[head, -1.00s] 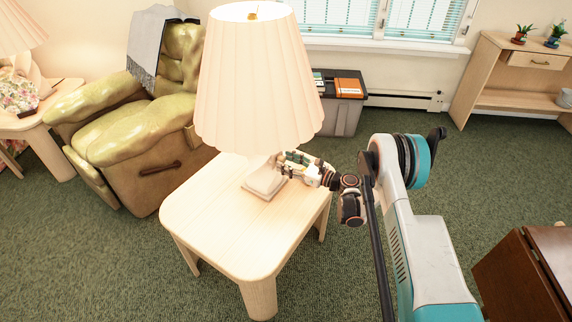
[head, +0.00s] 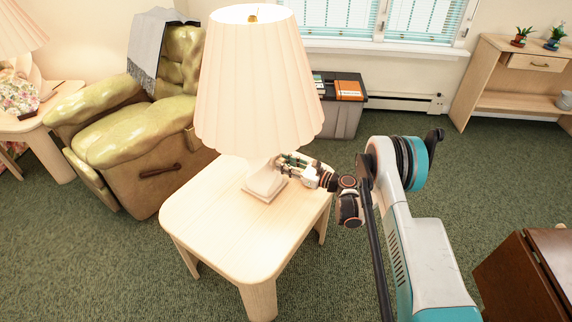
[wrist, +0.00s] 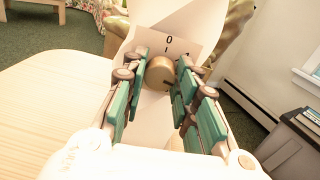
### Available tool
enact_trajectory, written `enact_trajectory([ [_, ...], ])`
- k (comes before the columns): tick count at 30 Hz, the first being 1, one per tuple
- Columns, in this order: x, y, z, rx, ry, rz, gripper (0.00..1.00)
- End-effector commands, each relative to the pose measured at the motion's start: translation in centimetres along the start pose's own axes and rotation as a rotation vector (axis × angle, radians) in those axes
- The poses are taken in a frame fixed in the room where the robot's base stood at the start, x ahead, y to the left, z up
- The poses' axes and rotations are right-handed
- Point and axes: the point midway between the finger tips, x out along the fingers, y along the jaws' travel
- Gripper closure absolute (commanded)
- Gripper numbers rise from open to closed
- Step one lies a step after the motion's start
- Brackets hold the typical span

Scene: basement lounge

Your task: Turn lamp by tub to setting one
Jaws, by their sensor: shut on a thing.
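The lamp (head: 257,85) with a pleated cream shade stands upright on a pale wooden side table (head: 225,235), and its shade glows. The grey tub (head: 342,118) stands on the floor behind it. A short dark line shows on the knob. My gripper (head: 284,161) reaches the base from the right. In the wrist view its teal fingers (wrist: 163,68) are shut on both sides of the knob.
A shiny olive armchair (head: 150,120) stands left of the table. Another lamp (head: 18,30) is at the far left. A pale shelf (head: 515,100) stands at the back right, a brown wooden piece (head: 520,285) at the lower right. Carpet between is clear.

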Motion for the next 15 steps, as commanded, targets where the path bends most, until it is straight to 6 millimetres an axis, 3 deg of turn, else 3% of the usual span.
enact_trajectory([
  [15, 0.00, -0.03, 0.08, -0.374, 0.019, 0.001, 0.97],
])
